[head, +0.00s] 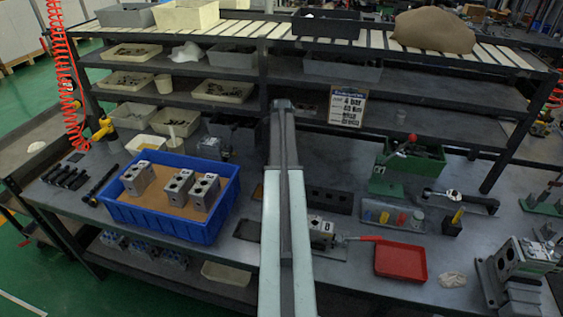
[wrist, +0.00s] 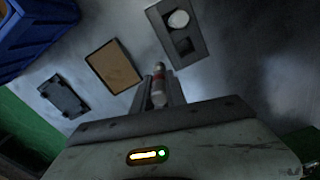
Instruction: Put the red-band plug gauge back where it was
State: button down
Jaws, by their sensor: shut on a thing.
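My gripper (wrist: 159,80) is shut on the red-band plug gauge (wrist: 158,98) in the wrist view. The gauge is a slim silver pin with a red band, and one end sticks out past the fingertips. Beyond it is a grey block (wrist: 167,36) with a round white piece in one spot and a dark square recess nearer the gauge. Whether the gauge touches the block cannot be told. In the head view my arm runs up the middle and the gripper and gauge cannot be made out. A grey holder (head: 368,214) there carries several coloured-band pieces.
A blue crate (head: 216,227) with several valve blocks stands at left, and a red tray (head: 401,262) at right. A clamp with a red handle (head: 372,238) is beside my arm. A shelf rack (head: 413,78) stands behind the bench. A framed brown pad (wrist: 112,68) lies left of the gauge.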

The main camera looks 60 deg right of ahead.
jog(key=w+d+f+b, duration=0.1)
jog(key=d+f+b, duration=0.2)
jog(key=w+d+f+b, duration=0.1)
jog(key=d, duration=0.1)
jog(key=shift+w+d+f, duration=0.2)
jog(key=shift+w+f, duration=0.05)
jog(key=shift+w, duration=0.05)
jog(key=shift+r, duration=0.2)
jog(key=shift+f, duration=0.15)
jog(key=c, duration=1.3)
grip_release()
jog(key=shift+c, duration=0.2)
notch_tip(320, 180, up, 12)
jog(key=p, duration=1.2)
jog(key=shift+r, duration=0.2)
